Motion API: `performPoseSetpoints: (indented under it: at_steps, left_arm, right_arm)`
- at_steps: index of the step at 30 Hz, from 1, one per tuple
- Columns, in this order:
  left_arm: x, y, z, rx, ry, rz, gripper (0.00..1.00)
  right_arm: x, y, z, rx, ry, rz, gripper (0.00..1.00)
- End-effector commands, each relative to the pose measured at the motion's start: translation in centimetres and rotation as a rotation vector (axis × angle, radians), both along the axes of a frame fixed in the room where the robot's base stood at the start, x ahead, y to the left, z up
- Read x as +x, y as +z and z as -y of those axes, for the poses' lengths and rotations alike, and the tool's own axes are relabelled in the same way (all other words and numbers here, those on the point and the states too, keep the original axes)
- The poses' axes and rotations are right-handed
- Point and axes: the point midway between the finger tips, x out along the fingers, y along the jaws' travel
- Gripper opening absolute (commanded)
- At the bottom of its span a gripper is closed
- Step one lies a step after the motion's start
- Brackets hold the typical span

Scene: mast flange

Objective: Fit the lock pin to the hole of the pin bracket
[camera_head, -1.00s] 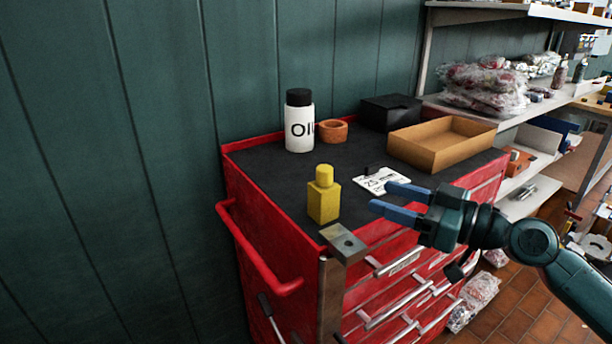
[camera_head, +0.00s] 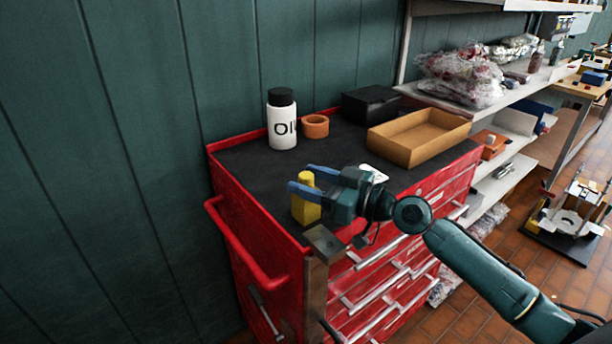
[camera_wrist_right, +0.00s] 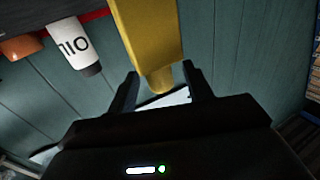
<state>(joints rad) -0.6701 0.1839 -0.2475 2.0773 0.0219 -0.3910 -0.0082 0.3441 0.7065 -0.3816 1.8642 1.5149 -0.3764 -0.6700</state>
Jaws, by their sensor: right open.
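The yellow piece (camera_head: 303,211), which I take to be the lock pin, stands upright near the front left corner of the cart top. It has a blocky body and a narrower round top. The pin bracket (camera_head: 323,241) is a grey metal plate with a dark hole, at the cart's front corner just in front of the yellow piece. My right gripper (camera_head: 300,178) is open, with its fingers around the level of the yellow top. In the right wrist view the yellow top (camera_wrist_right: 160,78) reaches between the two open fingers. My left gripper is not in view.
On the dark mat (camera_head: 250,165) stand an oil bottle (camera_head: 282,122), an orange ring (camera_head: 315,127), a black box (camera_head: 370,104) and an open cardboard tray (camera_head: 418,139). A white card (camera_head: 375,172) is partly hidden behind my gripper. A red side handle (camera_head: 245,245) sticks out left.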

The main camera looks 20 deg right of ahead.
Motion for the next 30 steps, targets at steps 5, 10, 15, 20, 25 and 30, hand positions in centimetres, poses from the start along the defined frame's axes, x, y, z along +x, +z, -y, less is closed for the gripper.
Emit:
performPoseSetpoints:
  at_steps: [5,10,15,20,25,30]
  left_arm:
    - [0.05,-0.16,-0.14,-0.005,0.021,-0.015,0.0]
    - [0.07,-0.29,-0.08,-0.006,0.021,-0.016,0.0]
    - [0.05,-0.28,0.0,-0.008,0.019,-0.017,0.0]
    - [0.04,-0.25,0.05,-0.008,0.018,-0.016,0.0]
    - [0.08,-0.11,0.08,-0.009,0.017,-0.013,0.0]
    - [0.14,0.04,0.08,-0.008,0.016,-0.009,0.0]
  right_arm:
    - [0.82,-0.08,-0.79,0.0,0.0,-0.001,0.51]
    - [0.8,-0.16,-0.77,-0.001,0.0,-0.001,0.51]
    - [0.79,-0.15,-0.75,-0.001,0.0,-0.001,0.38]
    - [0.78,-0.14,-0.75,-0.001,0.0,-0.001,0.25]
    - [0.77,-0.14,-0.74,-0.001,0.0,-0.001,0.11]
    - [0.78,-0.09,-0.74,0.0,0.0,0.0,0.01]
